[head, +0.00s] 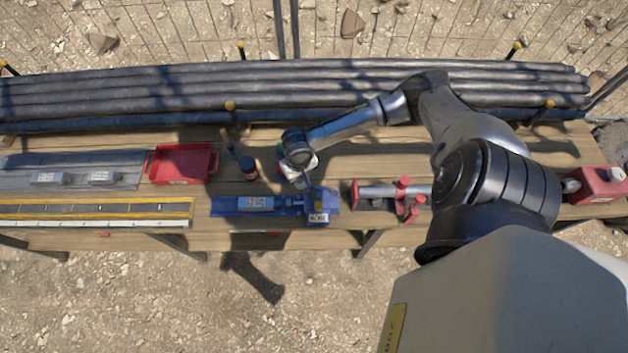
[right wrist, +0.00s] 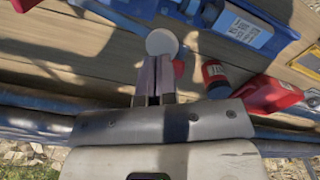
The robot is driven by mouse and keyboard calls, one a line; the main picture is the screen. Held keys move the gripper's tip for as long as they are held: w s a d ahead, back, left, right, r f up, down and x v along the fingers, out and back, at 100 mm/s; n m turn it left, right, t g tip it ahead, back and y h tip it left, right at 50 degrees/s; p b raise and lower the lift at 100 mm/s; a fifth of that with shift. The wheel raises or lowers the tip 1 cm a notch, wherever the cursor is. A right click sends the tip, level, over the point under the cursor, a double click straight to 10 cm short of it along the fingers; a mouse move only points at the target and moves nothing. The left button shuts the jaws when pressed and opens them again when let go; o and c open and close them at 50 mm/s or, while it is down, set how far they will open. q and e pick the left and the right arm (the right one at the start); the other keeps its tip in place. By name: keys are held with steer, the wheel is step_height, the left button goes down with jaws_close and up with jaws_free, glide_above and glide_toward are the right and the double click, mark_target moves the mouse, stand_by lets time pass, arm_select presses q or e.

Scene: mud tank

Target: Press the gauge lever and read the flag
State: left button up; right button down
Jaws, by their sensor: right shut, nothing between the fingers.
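A blue gauge device (head: 240,206) lies on the wooden bench in the head view, with a light blue label plate and a taller blue block (head: 321,202) at its right end. Part of the blue device also shows at the top of the right wrist view (right wrist: 213,12). My right gripper (head: 302,181) is just behind the device's right part, pointing down to it. In the right wrist view its fingers (right wrist: 153,62) are shut and empty. A pale round knob (right wrist: 162,41) is right at the fingertips; I cannot tell whether they touch. No flag can be made out. My left gripper is not in view.
A red-handled grey tool (head: 378,192) lies to the right, near a red box (head: 600,186). Long dark pipes (head: 180,93) run along the back.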

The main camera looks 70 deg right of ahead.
steer(key=shift+f+b, duration=0.3)
steer(key=shift+f, duration=0.85)
steer(key=shift+f+b, duration=0.35)
steer(key=shift+f, duration=1.75)
steer(key=shift+r, duration=0.1)
steer(key=shift+r, duration=0.1)
step_height(320, 180, up, 3)
steer(key=p, duration=0.3)
steer(key=shift+s+r+p, duration=0.1)
steer(key=shift+p, duration=0.25)
step_height(320, 180, up, 8)
steer(key=p, duration=0.9)
steer(key=shift+f, duration=0.2)
